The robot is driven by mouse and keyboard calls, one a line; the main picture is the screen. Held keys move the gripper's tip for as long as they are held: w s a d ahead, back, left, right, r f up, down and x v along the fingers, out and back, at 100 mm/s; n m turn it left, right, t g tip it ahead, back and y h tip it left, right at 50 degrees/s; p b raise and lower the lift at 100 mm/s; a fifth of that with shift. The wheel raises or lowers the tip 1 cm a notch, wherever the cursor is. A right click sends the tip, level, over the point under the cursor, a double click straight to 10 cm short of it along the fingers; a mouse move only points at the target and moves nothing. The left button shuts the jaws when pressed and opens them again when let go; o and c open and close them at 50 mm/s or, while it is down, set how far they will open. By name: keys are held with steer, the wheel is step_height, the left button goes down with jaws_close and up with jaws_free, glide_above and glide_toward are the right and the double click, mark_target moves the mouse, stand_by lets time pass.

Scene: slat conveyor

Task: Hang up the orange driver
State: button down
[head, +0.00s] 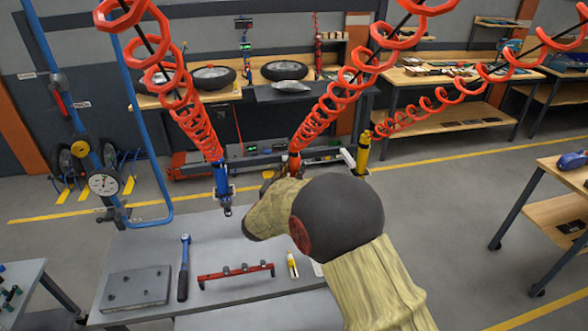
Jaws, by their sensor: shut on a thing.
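The orange driver (294,166) shows only its upper part, at the lower end of the middle red coiled hose. My gripper (270,184) is at the driver, mostly hidden behind my sleeved wrist, and is shut on it. The driver's lower end is hidden behind my arm. A blue driver (221,180) hangs upright from the left coil, and a yellow driver (362,152) stands upright at the right coil's end.
Below is a grey worktop (225,235) with a torque wrench (184,268), a red bar with pegs (236,273), a grey plate (137,288) and a small yellow tool (292,265). A blue tube frame with a gauge (103,184) stands at left. Red coils cross the space above.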

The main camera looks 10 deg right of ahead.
steer(key=c, duration=1.4)
jaws_free()
steer(key=shift+f, duration=0.1)
steer(key=shift+f, duration=0.15)
steer(key=shift+s, duration=0.1)
steer(key=v, duration=1.2)
steer(key=shift+a, duration=0.1)
